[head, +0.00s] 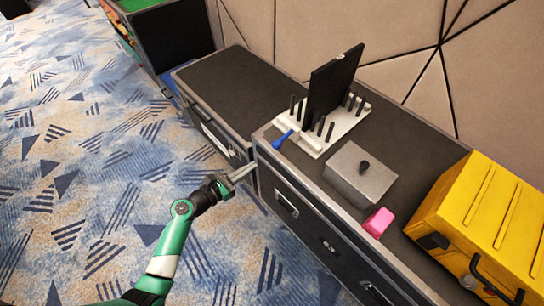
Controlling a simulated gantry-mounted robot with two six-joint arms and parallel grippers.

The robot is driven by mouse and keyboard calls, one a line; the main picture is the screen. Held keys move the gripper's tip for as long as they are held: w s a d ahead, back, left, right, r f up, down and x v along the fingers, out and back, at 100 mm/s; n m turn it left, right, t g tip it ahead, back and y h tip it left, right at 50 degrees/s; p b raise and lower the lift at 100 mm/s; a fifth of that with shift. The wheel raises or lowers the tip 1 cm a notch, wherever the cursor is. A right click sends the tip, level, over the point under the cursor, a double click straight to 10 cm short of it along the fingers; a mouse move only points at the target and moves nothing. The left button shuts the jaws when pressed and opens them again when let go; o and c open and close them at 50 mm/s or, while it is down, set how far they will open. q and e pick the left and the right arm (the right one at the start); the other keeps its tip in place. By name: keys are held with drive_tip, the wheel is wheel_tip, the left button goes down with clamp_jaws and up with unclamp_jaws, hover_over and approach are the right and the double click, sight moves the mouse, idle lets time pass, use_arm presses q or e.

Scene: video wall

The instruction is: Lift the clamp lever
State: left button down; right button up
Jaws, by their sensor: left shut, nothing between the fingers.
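A small blue lever (281,140), which looks like the clamp lever, lies low at the left front corner of a white rack (312,148). The rack stands on a dark case top, with black pegs and a black panel (333,84) upright in it. My left gripper (255,167), on a green arm, is shut and empty. In the picture it is below and left of the lever, apart from it, over the front edge of the cases. My right gripper is not in view.
A grey box with a black knob (349,177), a pink block (378,222) and a yellow case (490,225) stand right of the rack. The left case top (235,88) is bare. A padded wall (390,40) rises behind. Patterned carpet lies at left.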

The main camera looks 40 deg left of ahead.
sight(272, 153)
use_arm(q)
drive_tip(key=w+b, duration=0.1)
drive_tip(key=w, duration=0.2)
drive_tip(key=w+b, duration=0.1)
drive_tip(key=w, duration=0.2)
drive_tip(key=w+f+b, duration=0.1)
drive_tip(key=w+b, duration=0.1)
drive_tip(key=w, duration=0.2)
drive_tip(key=shift+d+f, duration=0.1)
drive_tip(key=shift+d, duration=0.15)
